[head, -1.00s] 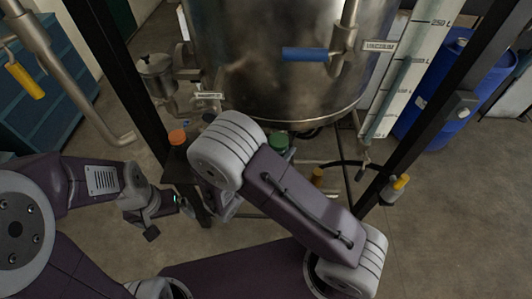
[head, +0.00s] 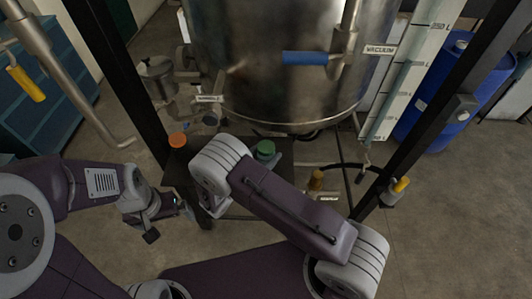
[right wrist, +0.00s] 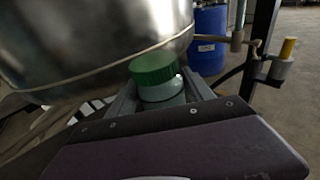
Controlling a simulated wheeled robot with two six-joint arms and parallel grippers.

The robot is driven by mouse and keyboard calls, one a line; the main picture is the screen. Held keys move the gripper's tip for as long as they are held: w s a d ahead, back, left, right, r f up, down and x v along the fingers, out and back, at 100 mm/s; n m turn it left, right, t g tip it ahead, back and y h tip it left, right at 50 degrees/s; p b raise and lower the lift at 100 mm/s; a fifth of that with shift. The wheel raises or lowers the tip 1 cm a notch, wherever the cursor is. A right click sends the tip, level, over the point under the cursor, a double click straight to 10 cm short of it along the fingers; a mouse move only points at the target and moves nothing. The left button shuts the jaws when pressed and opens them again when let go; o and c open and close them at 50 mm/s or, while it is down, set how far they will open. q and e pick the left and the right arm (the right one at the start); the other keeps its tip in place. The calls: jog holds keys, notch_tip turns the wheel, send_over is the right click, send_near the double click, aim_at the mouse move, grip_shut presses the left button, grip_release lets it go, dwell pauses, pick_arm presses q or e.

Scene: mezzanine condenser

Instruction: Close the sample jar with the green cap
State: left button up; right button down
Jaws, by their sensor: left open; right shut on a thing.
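The green cap (head: 265,149) shows just past my right arm in the head view. In the right wrist view the green cap (right wrist: 153,70) stands upright between the fingers of my right gripper (right wrist: 161,93), which is shut on it. A paler green part shows below its rim; I cannot tell whether that is cap or jar. In the head view my right arm hides most of that gripper. My left gripper (head: 187,206) is open at the left, near the dark stand's left edge. I cannot make out a separate open sample jar.
A dark stand (head: 178,165) holds an orange-capped item (head: 178,139). The steel vessel (head: 270,80) hangs close behind the green cap. Black frame posts (head: 425,125) stand at both sides. A blue drum (head: 445,105) is far right.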

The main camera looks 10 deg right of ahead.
jog(key=shift+f, duration=0.15)
jog(key=shift+c, duration=2)
grip_release()
